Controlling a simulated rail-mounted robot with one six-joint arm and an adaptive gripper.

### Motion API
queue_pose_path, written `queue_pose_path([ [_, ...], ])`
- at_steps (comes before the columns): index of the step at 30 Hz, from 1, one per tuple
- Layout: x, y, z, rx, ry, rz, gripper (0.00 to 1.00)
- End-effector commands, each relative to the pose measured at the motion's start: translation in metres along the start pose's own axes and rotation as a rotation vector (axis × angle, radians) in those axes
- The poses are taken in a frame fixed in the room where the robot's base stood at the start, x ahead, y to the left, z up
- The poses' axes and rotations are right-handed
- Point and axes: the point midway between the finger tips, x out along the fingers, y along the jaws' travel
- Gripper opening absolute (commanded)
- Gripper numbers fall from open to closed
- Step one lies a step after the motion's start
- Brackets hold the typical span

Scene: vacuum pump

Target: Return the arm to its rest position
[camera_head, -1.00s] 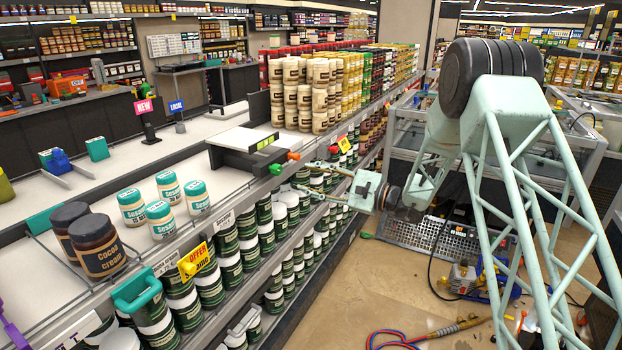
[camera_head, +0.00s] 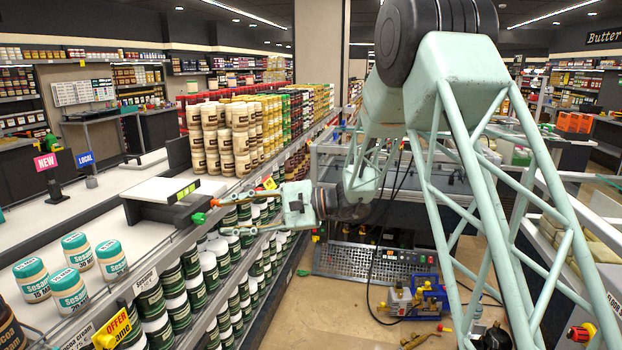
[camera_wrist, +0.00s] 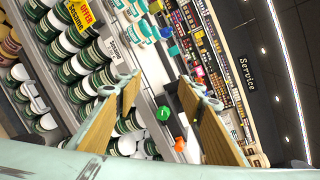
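My arm (camera_head: 455,110) is pale green with a lattice frame and stretches down and left across the head view. My gripper (camera_head: 224,217) is open and empty, its two fingers pointing left toward the shelf of jars. In the wrist view the two wood-coloured fingers of my gripper (camera_wrist: 160,92) stand well apart with nothing held between them. A green knob (camera_wrist: 163,113) and an orange knob (camera_wrist: 180,143) show beyond the gap. Whether the fingertips touch the shelf is unclear.
Shelves of green-labelled jars (camera_head: 182,285) stand at left, with sesame jars (camera_head: 70,290) on the counter. A small pump-like machine (camera_head: 400,302) sits on the floor before a perforated metal panel (camera_head: 350,264). A cluttered counter (camera_head: 600,228) is at right. Some floor in the middle is bare.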

Motion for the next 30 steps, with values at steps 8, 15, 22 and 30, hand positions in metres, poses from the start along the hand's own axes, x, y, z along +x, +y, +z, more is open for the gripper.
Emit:
queue_pose_path([
  [8, -0.026, 0.007, 0.052, -0.054, 0.006, 0.1, 0.36],
  [15, -0.05, 0.02, 0.093, -0.1, 0.018, 0.189, 0.36],
  [22, -0.074, 0.034, 0.13, -0.148, 0.034, 0.272, 0.36],
  [30, -0.105, 0.054, 0.17, -0.203, 0.06, 0.37, 0.36],
])
